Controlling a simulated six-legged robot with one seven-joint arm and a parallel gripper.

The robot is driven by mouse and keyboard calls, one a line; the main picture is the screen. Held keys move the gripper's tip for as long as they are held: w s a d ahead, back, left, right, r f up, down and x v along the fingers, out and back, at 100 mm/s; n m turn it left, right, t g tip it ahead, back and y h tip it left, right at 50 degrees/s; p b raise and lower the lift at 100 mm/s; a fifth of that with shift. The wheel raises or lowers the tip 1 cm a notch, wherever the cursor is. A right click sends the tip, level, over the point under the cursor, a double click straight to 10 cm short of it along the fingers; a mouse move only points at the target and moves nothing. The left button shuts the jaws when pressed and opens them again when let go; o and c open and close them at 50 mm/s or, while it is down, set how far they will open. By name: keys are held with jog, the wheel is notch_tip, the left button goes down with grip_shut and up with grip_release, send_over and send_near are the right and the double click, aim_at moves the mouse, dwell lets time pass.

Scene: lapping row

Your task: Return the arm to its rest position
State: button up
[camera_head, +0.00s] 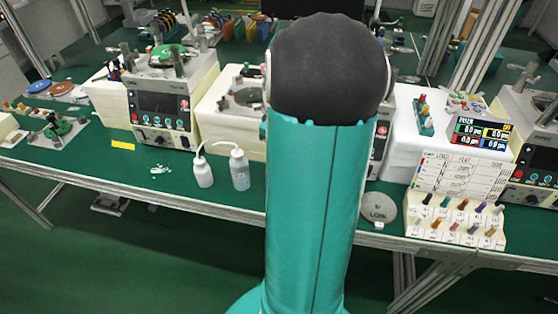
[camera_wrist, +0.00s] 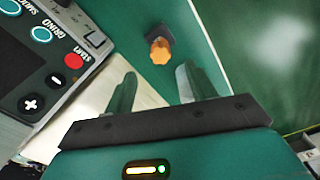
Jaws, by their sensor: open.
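My gripper (camera_wrist: 158,92) shows in the wrist view with its two fingers apart and nothing between them. Beyond the fingertips, an orange knob-like piece on a dark base (camera_wrist: 160,50) sits on the green surface, apart from the fingers. In the head view my own teal arm with its dark rounded joint stands upright in the middle and covers part of the bench. My gripper is hidden in the head view.
A control panel (camera_wrist: 38,62) with a red START button is close at upper left in the wrist view. In the head view, the green bench (camera_head: 110,160) carries lapping machines (camera_head: 160,100), two wash bottles (camera_head: 240,170), a grey disc (camera_head: 379,207) and a peg rack (camera_head: 455,228). Floor in front is clear.

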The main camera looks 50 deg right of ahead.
notch_tip(320, 180, up, 2)
jog(key=shift+r, duration=0.25)
dwell(0.4)
jog(key=w+a+r+t+h, duration=0.15)
jog(key=a+r, duration=0.25)
jog(key=a, duration=0.5)
jog(key=w+a+r, duration=0.3)
jog(key=a+r, duration=0.1)
jog(key=a, duration=0.4)
jog(key=s+a+r+t, duration=0.2)
jog(key=s+a, duration=0.1)
jog(key=a, duration=0.6)
jog(key=s+a+r+t+y, duration=0.1)
jog(key=s+a+t, duration=0.1)
jog(key=a, duration=0.7)
jog(key=shift+s+a+r, duration=0.35)
jog(key=shift+s+a, duration=0.05)
jog(key=shift+s, duration=0.5)
jog(key=shift+y, duration=0.25)
